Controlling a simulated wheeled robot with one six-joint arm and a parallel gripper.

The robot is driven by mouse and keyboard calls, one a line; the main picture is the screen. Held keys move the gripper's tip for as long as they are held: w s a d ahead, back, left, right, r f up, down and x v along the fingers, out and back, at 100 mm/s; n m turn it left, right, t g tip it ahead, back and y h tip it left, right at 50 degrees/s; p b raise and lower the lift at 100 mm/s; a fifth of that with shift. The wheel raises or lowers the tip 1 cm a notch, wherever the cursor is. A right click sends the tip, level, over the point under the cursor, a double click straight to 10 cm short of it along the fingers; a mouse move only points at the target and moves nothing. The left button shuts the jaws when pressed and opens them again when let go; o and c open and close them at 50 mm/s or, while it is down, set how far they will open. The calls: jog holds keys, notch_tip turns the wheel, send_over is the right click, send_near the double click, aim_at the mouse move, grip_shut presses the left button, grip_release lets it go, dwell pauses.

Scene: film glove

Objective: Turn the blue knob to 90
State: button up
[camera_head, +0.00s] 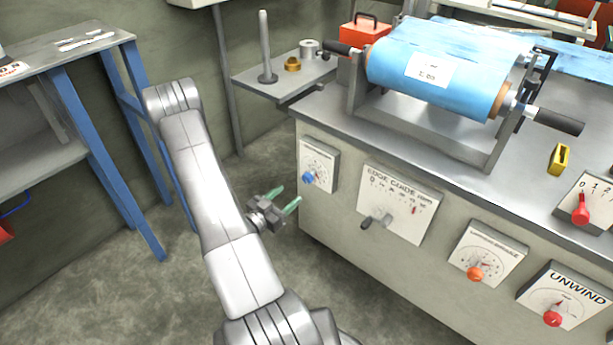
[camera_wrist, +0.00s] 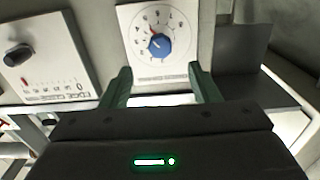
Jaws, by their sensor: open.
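The blue knob (camera_head: 308,178) sits on a white dial plate (camera_head: 321,160) at the left end of the machine's front panel. In the wrist view the blue knob (camera_wrist: 159,46) is near the top centre, with a small red mark at its upper left and a ring of numbers around it, too small to read surely. My gripper (camera_head: 286,198) is open and empty, with green fingers, to the left of the panel and apart from the knob. In the wrist view my gripper (camera_wrist: 158,80) has its two fingertips spread below the dial, one toward each side.
The edge guide plate (camera_head: 398,206) with a black knob is right of the blue dial. Orange (camera_head: 475,273) and red (camera_head: 552,318) knobs are farther right. A blue film roll (camera_head: 437,68) lies on the machine top. A blue-legged table (camera_head: 88,160) stands left; floor between is clear.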

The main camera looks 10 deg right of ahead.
aim_at(306, 180)
jog(key=b+x, duration=0.1)
jog(key=x, duration=1)
jog(key=shift+c, duration=0.2)
jog(key=c, duration=0.9)
